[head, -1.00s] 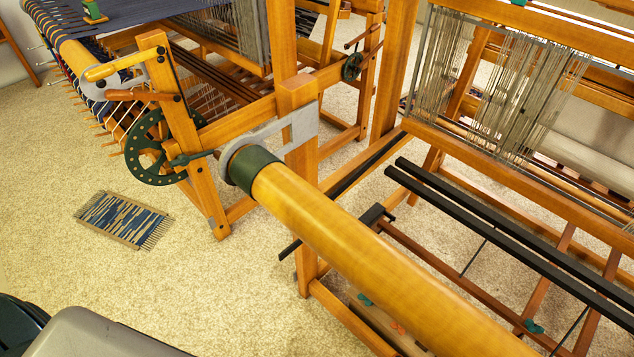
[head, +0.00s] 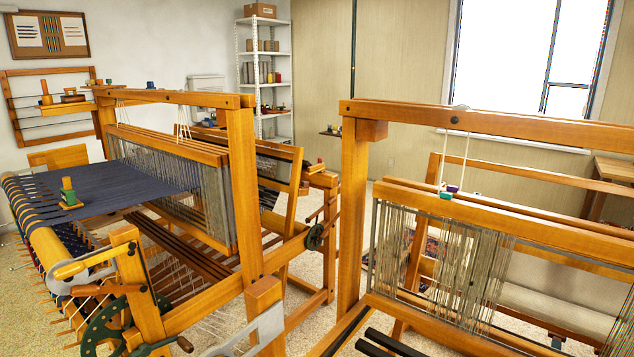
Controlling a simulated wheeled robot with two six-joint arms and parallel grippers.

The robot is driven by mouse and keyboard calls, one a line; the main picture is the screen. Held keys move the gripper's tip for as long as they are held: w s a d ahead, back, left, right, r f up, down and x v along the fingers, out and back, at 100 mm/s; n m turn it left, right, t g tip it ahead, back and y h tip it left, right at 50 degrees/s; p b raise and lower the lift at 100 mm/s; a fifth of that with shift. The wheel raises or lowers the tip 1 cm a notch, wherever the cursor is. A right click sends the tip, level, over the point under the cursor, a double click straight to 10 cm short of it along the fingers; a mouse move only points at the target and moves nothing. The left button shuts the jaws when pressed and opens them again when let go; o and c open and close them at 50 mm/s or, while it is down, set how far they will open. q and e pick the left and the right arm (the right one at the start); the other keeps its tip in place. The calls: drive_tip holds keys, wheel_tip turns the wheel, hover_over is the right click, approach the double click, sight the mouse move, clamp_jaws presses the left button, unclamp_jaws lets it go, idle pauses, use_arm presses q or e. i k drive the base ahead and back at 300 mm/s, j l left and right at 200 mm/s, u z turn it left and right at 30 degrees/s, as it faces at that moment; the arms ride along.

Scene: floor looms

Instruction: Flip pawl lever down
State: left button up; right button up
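The left loom carries a dark green toothed ratchet wheel (head: 104,328) low on its front post, cut off by the bottom edge. A dark lever with a brown knob (head: 185,344) sticks out to the right beside the wheel. Above the wheel are a yellow wooden handle (head: 88,262) on a grey metal plate and a reddish-brown handle (head: 106,290), both roughly level. I cannot tell which of these is the pawl lever. Neither of my grippers is in view.
Dark blue cloth (head: 105,187) is stretched on the left loom, with a small green block (head: 70,203) on it. A second loom (head: 355,215) stands at the right. A grey metal bracket (head: 262,333) is on a wooden post between them. White shelves (head: 264,75) stand behind.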

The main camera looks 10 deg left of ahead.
sight(77, 291)
drive_tip(key=k+j+u, duration=0.3)
drive_tip(key=j, duration=1.8)
drive_tip(key=i+j+u, duration=0.1)
drive_tip(key=j+u, duration=0.2)
drive_tip(key=j, duration=1.75)
